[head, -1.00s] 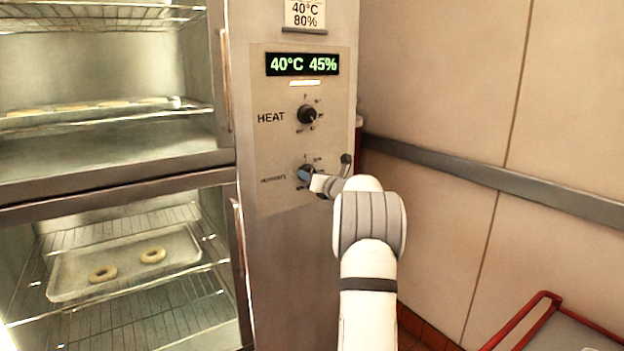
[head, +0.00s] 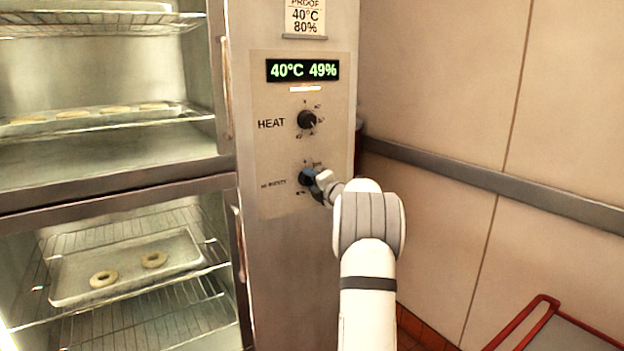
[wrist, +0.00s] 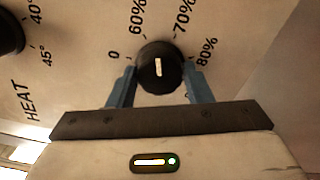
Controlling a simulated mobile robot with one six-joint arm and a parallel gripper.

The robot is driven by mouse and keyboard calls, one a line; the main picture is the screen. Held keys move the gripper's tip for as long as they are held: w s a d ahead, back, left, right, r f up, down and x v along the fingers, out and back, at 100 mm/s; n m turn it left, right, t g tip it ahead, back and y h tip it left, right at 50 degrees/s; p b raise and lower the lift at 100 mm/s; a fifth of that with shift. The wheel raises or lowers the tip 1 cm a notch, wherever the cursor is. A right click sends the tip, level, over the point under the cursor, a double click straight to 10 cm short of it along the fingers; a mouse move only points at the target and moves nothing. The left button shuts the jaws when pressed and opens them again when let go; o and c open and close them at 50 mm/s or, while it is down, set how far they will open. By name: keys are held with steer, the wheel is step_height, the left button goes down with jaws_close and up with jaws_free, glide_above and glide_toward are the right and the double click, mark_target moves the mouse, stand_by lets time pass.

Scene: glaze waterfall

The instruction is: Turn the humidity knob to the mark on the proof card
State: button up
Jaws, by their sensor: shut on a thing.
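The humidity knob (head: 306,177) is the lower black knob on the steel panel, partly hidden by my gripper in the head view. In the wrist view the humidity knob (wrist: 160,68) sits between the two blue fingers of my gripper (wrist: 160,85), which is shut on it. Its white line points up, between the 60% and 70% marks. The display (head: 303,70) reads 40°C 49%. The proof card (head: 305,17) above it reads 40°C 80%.
The heat knob (head: 307,120) is just above the humidity knob; it also shows at the wrist view's left edge (wrist: 8,32). Left are cabinet shelves with a tray (head: 125,268) of dough rings. A red-framed cart (head: 545,325) stands at lower right.

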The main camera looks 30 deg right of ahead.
steer(key=m+p, duration=0.7)
steer(key=m, duration=0.5)
steer(key=shift+r+m, duration=0.1)
steer(key=shift+m, duration=0.3)
steer(key=shift+m+p, duration=0.7)
steer(key=shift+m, duration=0.8)
steer(key=o, duration=1)
steer(key=shift+s+b, duration=0.75)
steer(key=shift+s, duration=3.15)
